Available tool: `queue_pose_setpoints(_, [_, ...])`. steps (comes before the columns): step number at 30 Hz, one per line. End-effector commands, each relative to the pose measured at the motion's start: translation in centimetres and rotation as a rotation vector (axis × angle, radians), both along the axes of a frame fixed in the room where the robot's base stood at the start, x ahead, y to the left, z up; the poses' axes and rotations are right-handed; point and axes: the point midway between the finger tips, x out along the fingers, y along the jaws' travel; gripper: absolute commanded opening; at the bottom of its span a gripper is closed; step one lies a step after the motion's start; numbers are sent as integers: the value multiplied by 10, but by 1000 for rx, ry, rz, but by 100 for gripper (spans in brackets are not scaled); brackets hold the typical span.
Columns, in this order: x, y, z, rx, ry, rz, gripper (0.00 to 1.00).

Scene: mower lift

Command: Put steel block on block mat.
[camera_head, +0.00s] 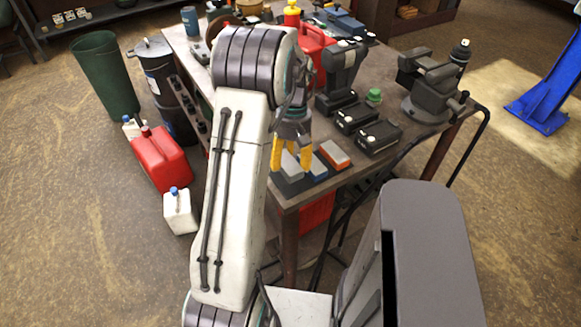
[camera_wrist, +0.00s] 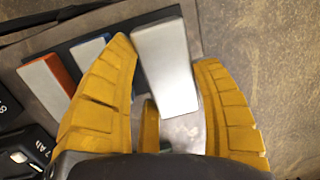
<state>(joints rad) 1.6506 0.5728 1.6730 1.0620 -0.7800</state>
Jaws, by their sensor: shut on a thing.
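The steel block (camera_head: 290,165) is a pale grey bar between the yellow fingers of my gripper (camera_head: 290,168). In the wrist view my gripper (camera_wrist: 165,53) has a finger on each long side of the steel block (camera_wrist: 166,70), and it is shut on the block. The dark block mat (camera_head: 288,187) lies at the near corner of the workbench, below the held block. In the wrist view the mat (camera_wrist: 124,24) shows behind the block's far end. I cannot tell whether the block touches the mat.
A blue block (camera_head: 318,168) and an orange-sided block (camera_head: 335,153) lie right of my gripper. Black battery packs (camera_head: 378,137), a black drill (camera_head: 341,75) and a vise (camera_head: 434,90) stand farther right on the workbench (camera_head: 388,165). Red cans stand nearby.

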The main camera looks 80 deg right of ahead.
Motion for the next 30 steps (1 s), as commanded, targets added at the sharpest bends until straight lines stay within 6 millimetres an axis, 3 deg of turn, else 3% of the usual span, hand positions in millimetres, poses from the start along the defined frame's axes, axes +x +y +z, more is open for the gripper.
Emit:
queue_pose_setpoints(7, [0,1,-7,4,0,0,24])
queue_pose_setpoints(17, [0,1,-38,1,0,0,24])
queue_pose_setpoints(30, [0,0,-43,0,0,0,24])
